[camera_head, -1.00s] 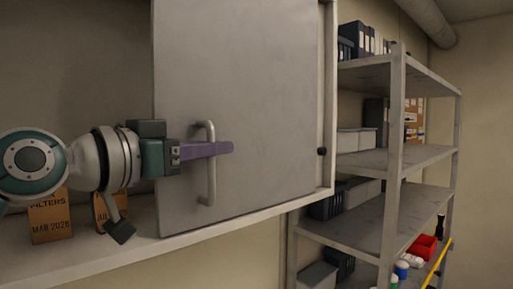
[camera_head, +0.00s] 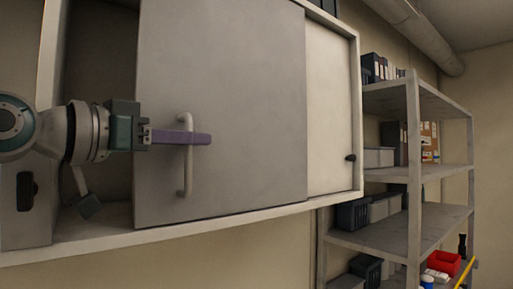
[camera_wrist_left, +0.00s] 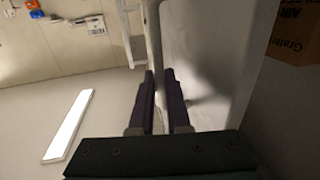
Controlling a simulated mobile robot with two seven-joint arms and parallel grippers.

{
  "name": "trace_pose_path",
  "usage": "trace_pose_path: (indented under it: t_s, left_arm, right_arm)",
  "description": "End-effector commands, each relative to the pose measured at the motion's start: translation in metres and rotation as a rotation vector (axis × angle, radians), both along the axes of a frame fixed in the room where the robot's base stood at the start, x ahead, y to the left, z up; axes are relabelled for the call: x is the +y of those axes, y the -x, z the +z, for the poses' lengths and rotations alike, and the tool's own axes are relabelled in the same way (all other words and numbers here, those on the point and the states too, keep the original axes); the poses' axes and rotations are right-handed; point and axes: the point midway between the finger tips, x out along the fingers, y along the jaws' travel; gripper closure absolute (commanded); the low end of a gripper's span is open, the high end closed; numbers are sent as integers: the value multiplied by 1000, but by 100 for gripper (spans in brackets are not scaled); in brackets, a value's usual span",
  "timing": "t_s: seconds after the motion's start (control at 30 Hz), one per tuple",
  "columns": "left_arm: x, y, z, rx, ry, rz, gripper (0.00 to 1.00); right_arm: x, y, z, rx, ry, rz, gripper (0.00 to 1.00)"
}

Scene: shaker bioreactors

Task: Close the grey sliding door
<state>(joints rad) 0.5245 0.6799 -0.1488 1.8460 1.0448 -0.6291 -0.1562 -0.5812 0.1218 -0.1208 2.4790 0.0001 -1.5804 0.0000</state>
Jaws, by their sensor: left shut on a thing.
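The grey sliding door (camera_head: 235,95) covers the middle of the wall cabinet in the head view. A dark gap is open to its left, and a cream panel (camera_head: 330,115) shows to its right. The door has an upright pale bar handle (camera_head: 187,170) near its left edge. My left gripper (camera_head: 207,138) is shut on this handle, its purple fingers crossing the bar level. In the left wrist view the fingers (camera_wrist_left: 160,76) close around the handle bar (camera_wrist_left: 154,35). My right gripper is not in view.
The cabinet's bottom ledge (camera_head: 250,216) runs below the door. A grey panel with a black slot (camera_head: 25,190) stands at the left. A metal shelf rack (camera_head: 412,180) with bins stands right of the cabinet. A brown box (camera_wrist_left: 297,35) shows in the wrist view.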

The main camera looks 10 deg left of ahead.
Motion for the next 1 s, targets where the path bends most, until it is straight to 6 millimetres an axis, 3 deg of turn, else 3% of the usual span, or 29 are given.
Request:
trace_pose_path:
  t_s: [0.5,0.53,0.6,0.87,1.0]
  left_arm:
    - [3,4,-1,3,0,-1,100]
    - [3,4,-1,3,0,-1,82]
    - [3,4,-1,3,0,0,74]
    - [4,5,-1,2,0,0,73]
    - [10,14,-3,2,-3,3,73]
  right_arm:
    - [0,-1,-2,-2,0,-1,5]
    - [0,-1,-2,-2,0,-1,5]
    - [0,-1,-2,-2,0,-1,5]
    - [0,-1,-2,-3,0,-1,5]
    - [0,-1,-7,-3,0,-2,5]
